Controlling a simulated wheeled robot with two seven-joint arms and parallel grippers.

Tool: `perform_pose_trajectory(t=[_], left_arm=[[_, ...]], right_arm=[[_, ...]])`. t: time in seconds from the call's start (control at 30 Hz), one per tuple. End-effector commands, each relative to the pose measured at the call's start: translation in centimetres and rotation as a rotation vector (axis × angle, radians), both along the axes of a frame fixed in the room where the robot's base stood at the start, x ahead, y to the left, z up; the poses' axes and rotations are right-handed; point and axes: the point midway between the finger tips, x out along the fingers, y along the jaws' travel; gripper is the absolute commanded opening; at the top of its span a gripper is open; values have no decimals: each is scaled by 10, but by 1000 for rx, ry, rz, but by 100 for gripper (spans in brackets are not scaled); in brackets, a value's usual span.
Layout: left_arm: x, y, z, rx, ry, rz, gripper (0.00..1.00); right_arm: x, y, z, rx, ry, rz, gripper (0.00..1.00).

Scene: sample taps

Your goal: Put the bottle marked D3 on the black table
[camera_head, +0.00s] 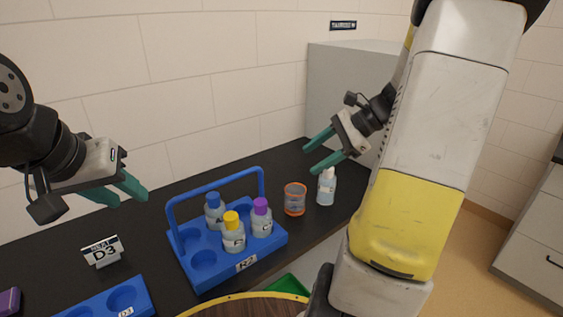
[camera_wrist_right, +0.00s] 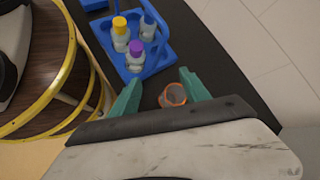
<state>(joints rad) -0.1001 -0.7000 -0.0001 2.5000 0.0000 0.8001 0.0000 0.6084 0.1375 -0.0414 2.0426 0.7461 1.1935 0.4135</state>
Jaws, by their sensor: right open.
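I cannot read D3 on any bottle. A blue-capped bottle (camera_head: 214,214), a yellow-capped bottle (camera_head: 233,236) and a purple-capped bottle (camera_head: 262,220) stand in a blue handled rack marked R2 (camera_head: 197,279). The purple-capped bottle's label looks like C; the others are hard to read. A small sign reading D3 (camera_head: 102,251) stands on the black table (camera_head: 150,232). My left gripper (camera_head: 132,201) is open and empty above the table's left part. My right gripper (camera_head: 309,161) is open and empty above the orange-rimmed cup; its fingers also show in the right wrist view (camera_wrist_right: 160,76).
The orange-rimmed clear cup (camera_head: 295,200) and a white-capped dropper bottle (camera_head: 327,187) stand right of the rack. Another blue rack (camera_head: 92,306) lies at the front left, near a purple object (camera_head: 9,301). A yellow-rimmed round stand (camera_head: 245,297) and a green tray (camera_head: 289,285) are in front.

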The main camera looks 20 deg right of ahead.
Motion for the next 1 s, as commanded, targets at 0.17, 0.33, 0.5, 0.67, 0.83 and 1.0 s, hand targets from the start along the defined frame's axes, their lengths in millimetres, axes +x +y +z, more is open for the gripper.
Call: perform_pose_trajectory(t=[0.17,0.33,0.5,0.67,0.83,1.0], left_arm=[[0,0,0,0,0,0,36],[0,0,0,0,0,0,36],[0,0,0,0,0,0,36],[0,0,0,0,0,0,36],[0,0,0,0,0,0,36],[0,0,0,0,0,0,36]], right_arm=[[-56,73,34,-367,-223,408,54],[-105,107,52,-693,-480,759,54],[-134,119,62,-939,-706,1002,54],[-144,122,67,-1052,-814,1102,54],[-146,122,67,-1073,-831,1121,54],[-145,122,67,-1070,-829,1119,54]])
